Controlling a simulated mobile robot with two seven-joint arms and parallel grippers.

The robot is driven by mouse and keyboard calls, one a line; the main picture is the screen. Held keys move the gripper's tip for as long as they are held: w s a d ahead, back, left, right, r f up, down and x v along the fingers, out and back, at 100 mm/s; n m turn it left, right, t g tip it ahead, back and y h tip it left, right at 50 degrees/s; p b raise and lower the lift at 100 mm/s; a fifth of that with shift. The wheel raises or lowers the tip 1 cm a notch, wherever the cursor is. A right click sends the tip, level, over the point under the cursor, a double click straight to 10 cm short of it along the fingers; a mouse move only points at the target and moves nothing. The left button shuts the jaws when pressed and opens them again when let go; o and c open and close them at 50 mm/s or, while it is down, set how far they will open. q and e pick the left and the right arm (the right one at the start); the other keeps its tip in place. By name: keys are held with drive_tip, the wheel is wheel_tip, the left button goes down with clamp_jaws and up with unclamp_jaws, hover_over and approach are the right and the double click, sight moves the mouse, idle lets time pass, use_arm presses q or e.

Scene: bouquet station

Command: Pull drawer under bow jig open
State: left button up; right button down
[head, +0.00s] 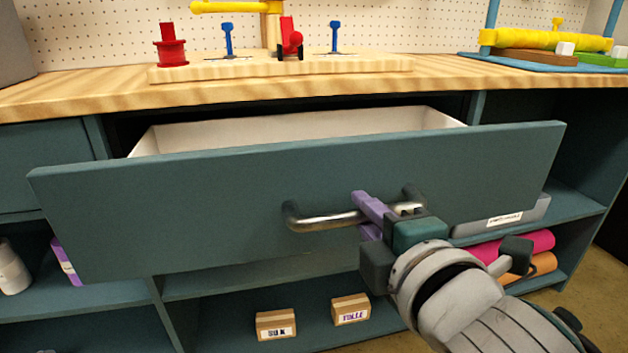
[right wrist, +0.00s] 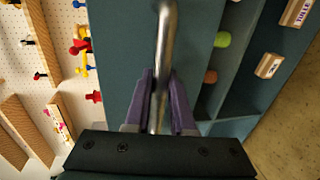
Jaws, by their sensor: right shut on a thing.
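The teal drawer (head: 230,210) under the bow jig stands pulled out from the bench, and its pale inner walls show above the front. Its metal bar handle (head: 325,219) runs across the middle of the front. My right gripper (head: 372,212) has its purple fingers shut on the handle, right of the handle's middle. In the right wrist view the fingers (right wrist: 160,105) close on both sides of the handle (right wrist: 164,45). The bow jig (head: 285,66) is a wooden board with red and blue pegs on the worktop above. My left gripper is not in view.
The wooden worktop (head: 80,93) lies above the drawer. Open shelves below hold two small labelled boxes (head: 276,323) and pink and orange rolls (head: 540,242). A blue tray (head: 545,63) with coloured pieces stands at the right. Bare floor (head: 600,280) shows at the lower right.

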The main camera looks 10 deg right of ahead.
drive_tip(key=shift+s, duration=0.75)
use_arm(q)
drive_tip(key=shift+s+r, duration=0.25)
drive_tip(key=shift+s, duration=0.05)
use_arm(e)
drive_tip(key=c, duration=0.8)
unclamp_jaws()
drive_tip(key=shift+o, duration=0.2)
drive_tip(key=shift+s+r+p, duration=0.15)
drive_tip(key=shift+s+p, duration=0.15)
drive_tip(key=shift+s, duration=0.1)
use_arm(q)
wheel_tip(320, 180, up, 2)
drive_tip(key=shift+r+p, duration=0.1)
drive_tip(key=shift+p, duration=0.8)
use_arm(e)
drive_tip(key=v, duration=0.9)
